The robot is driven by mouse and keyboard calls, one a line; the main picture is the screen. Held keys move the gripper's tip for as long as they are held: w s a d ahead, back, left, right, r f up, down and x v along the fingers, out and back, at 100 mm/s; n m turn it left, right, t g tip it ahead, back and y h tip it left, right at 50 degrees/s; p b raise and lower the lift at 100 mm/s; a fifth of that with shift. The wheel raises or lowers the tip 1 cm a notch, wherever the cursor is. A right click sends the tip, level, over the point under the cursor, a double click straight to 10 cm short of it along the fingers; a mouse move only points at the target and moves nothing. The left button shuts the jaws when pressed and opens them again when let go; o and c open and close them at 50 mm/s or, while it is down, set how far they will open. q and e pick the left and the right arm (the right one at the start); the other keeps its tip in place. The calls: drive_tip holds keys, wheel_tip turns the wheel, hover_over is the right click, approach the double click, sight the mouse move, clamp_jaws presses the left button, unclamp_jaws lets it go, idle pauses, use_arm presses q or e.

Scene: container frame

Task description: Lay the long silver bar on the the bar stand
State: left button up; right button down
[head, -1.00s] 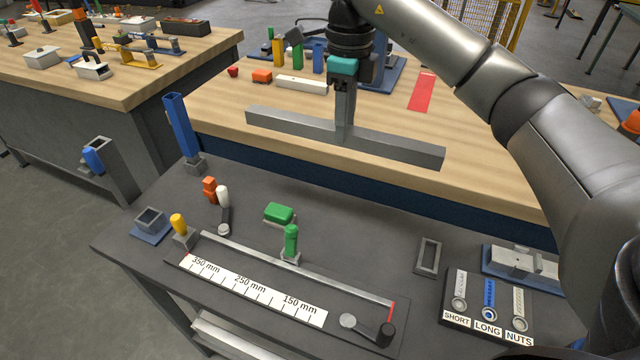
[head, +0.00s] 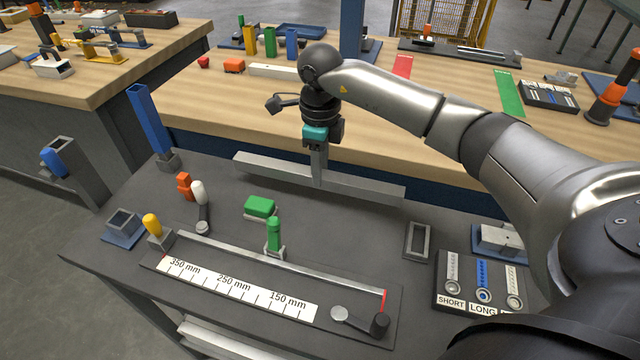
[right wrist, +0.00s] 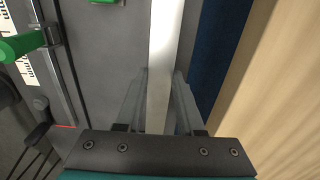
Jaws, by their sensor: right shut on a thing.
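The long silver bar (head: 370,188) is in my right gripper (head: 318,165), gripped near its middle. It is held roughly level, and its right end lies nearer the camera than its left end. It appears above the far side of the dark grey bench, near the wooden table's front edge. In the right wrist view the bar (right wrist: 160,75) runs between the two fingers (right wrist: 157,105). I cannot tell for sure which thing is the bar stand. My left gripper is not in view.
A measuring fixture with a white scale (head: 235,288) and green handle (head: 274,235) lies on the grey bench (head: 330,230). Nearby are a green block (head: 260,206), a rectangular grey frame (head: 418,240) and a labelled parts board (head: 482,285). A blue post (head: 148,122) stands at left.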

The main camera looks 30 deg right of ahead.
drive_tip(key=shift+f+b, duration=0.3)
drive_tip(key=shift+f, duration=1.8)
drive_tip(key=shift+f, duration=0.1)
drive_tip(key=c, duration=0.5)
unclamp_jaws()
drive_tip(key=shift+r, duration=0.25)
wheel_tip(320, 180, up, 12)
drive_tip(key=shift+f+p, duration=0.1)
drive_tip(key=shift+p, duration=0.75)
